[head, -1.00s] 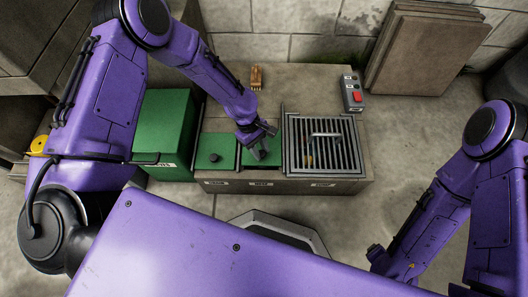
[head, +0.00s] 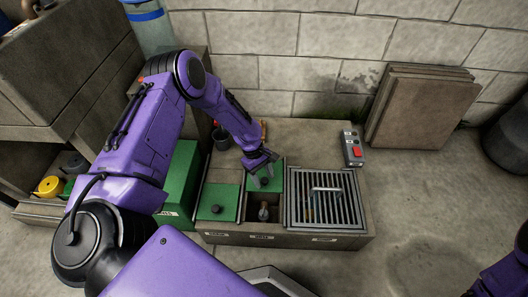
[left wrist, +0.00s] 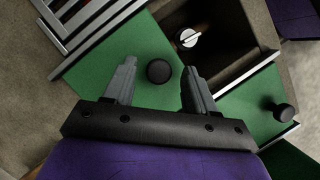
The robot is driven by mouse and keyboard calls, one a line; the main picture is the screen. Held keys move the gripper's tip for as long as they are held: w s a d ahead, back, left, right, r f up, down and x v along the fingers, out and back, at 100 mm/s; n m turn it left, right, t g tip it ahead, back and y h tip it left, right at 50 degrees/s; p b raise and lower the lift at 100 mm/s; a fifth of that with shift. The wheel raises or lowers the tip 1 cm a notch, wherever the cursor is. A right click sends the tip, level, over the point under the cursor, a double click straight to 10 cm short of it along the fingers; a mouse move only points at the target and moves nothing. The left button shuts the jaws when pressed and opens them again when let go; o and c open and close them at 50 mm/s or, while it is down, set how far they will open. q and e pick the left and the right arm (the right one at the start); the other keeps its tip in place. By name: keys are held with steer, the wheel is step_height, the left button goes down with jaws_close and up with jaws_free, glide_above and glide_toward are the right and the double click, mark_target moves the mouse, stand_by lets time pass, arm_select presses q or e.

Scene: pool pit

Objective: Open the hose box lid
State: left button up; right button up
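My left gripper (head: 262,163) is over the rear of the pit block, at the knob of the middle green lid (head: 278,184). In the left wrist view, that lid's black knob (left wrist: 158,71) stands between the two fingers, with gaps on both sides, so the gripper is open. The lid sits back from an open square compartment (head: 263,207) that holds a small valve-like handle (left wrist: 189,38). A second green lid (head: 218,203) with a knob lies flat to the left. A tall green box (head: 181,188) with an unreadable label stands further left, partly behind my arm. My right gripper is out of view.
A metal grate (head: 322,198) covers the block's right part. A grey control box with a red button (head: 352,149) stands behind it. Slabs (head: 420,108) lean on the back wall. A dark cup (head: 222,138) is near my left forearm.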

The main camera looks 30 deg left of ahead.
arm_select(q)
steer(key=p+v, duration=0.4)
steer(key=v, duration=0.6)
steer(key=shift+r, duration=0.25)
